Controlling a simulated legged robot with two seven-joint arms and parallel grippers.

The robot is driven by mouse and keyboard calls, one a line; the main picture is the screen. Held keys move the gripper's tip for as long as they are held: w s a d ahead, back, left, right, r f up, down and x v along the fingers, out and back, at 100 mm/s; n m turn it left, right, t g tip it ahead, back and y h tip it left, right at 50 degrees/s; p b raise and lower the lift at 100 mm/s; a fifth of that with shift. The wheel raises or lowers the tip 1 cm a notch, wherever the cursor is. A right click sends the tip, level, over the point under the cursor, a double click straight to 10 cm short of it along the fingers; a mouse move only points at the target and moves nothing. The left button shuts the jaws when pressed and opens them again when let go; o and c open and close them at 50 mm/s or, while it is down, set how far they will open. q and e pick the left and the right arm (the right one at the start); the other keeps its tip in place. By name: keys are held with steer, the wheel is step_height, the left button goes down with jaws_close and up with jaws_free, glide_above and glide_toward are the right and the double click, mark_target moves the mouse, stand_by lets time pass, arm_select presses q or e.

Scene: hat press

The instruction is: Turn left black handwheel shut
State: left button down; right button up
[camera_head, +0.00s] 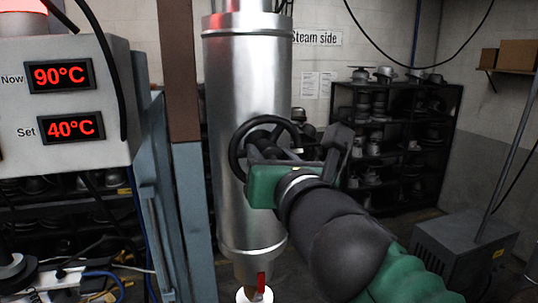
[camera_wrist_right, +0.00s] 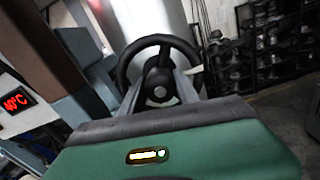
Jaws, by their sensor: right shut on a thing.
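The black handwheel (camera_head: 265,119) is mounted on the front of the silver cylinder (camera_head: 247,85). Its rim and hub also show in the right wrist view (camera_wrist_right: 160,40). My right gripper (camera_head: 285,152) reaches it from the lower right. In the right wrist view its two fingers lie on either side of the wheel's hub, and it is shut on the handwheel. The finger contacts and the lower right of the rim are partly hidden by my gripper. My left gripper is not in view.
A control box (camera_head: 60,100) at left reads Now 90°C and Set 40°C. A brown post (camera_head: 179,70) and blue-grey frame (camera_head: 187,215) stand beside the cylinder. A small red lever (camera_head: 261,283) is below it. Shelves of hat forms (camera_head: 395,140) and a grey box (camera_head: 462,245) are at right.

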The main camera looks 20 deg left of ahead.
jaws_close()
steer(key=shift+w, duration=0.1)
steer(key=shift+m, duration=0.3)
